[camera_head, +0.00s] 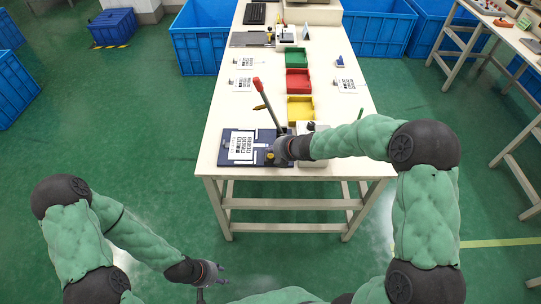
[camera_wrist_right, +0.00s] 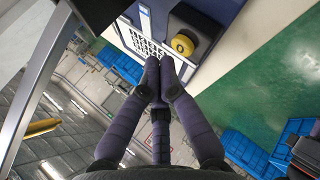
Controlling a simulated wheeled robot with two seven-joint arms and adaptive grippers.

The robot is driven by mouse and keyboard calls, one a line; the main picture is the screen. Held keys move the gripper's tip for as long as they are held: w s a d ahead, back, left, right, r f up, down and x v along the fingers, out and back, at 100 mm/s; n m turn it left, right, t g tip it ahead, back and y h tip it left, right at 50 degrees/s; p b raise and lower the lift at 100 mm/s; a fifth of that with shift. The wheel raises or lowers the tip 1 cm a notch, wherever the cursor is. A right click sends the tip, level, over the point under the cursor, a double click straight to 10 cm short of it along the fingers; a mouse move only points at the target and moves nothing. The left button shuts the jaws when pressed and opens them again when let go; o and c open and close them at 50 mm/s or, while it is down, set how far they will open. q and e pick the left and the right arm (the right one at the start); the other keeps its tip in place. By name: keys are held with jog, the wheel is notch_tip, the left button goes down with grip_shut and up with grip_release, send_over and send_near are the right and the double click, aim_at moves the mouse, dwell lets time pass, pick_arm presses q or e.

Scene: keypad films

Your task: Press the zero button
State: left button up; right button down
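A dark blue board (camera_head: 228,157) lies at the near end of the white table. A white panel (camera_head: 241,146) with black printed marks is on it; its grid of dark marks also shows in the right wrist view (camera_wrist_right: 143,42). No single zero button can be made out. My right gripper (camera_head: 272,156) is over the right part of the board, beside the panel. In the right wrist view its fingers (camera_wrist_right: 160,68) are together and empty, with their tips at the panel's edge. My left gripper (camera_head: 214,281) is open and empty, low and away from the table.
A yellow round button (camera_wrist_right: 183,43) on a dark block is close to my right fingertips. Yellow (camera_head: 300,108), red (camera_head: 297,82) and green (camera_head: 296,58) trays stand farther back. The table's front edge is close.

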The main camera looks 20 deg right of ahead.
aim_at(272, 157)
jog(key=shift+f, duration=0.1)
dwell(0.7)
jog(key=shift+f+b, duration=0.3)
jog(key=shift+b, duration=0.1)
jog(key=shift+f+b, duration=0.3)
jog(key=shift+f, duration=0.1)
dwell(0.6)
jog(key=shift+r, duration=0.1)
jog(key=shift+r+p, duration=0.7)
jog(key=shift+p, duration=0.1)
jog(key=shift+r, duration=0.1)
notch_tip(272, 157, up, 5)
jog(key=p, duration=0.5)
